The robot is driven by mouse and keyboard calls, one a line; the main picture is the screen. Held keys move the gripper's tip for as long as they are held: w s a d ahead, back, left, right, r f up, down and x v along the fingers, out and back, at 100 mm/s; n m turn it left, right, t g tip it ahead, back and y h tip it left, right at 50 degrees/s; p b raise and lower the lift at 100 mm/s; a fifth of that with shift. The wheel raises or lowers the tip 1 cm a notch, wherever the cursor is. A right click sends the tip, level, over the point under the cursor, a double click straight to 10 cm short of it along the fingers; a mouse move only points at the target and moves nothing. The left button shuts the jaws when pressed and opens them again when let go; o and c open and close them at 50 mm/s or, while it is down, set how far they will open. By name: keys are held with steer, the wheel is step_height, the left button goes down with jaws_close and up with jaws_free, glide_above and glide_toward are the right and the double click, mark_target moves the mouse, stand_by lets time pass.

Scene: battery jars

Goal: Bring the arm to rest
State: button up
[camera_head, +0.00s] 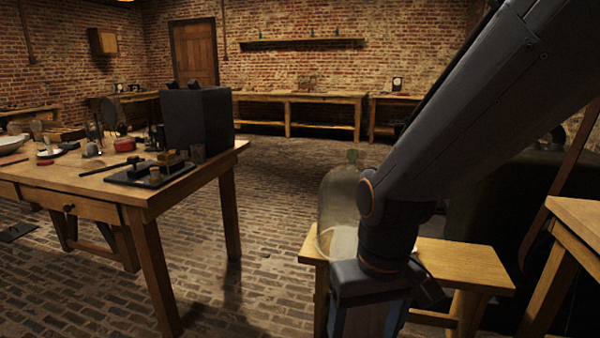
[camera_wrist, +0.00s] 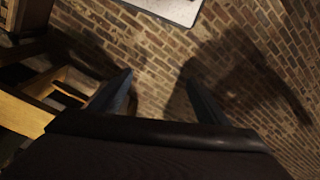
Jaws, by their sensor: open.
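My arm comes down from the upper right in the head view and ends low in the picture, in front of a small wooden bench. My gripper (camera_wrist: 158,88) shows two dark fingers spread apart in the wrist view, with nothing between them except the brick floor beyond. In the head view the lower end of the gripper is cut off by the bottom edge.
A large glass jar (camera_head: 338,205) stands on the small bench (camera_head: 465,266), close behind my arm and partly hidden by it. A cluttered wooden table (camera_head: 105,208) with a dark box (camera_head: 197,120) stands left. Another table (camera_head: 578,222) is at right. Open brick floor (camera_head: 265,205) lies between.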

steer(key=s+d+r+m+p, duration=0.2)
steer(key=d+r+p, duration=0.7)
steer(key=r+p, duration=0.2)
steer(key=shift+s+h+p, duration=0.15)
steer(key=shift+h+p, duration=0.15)
steer(key=shift+p, duration=0.75)
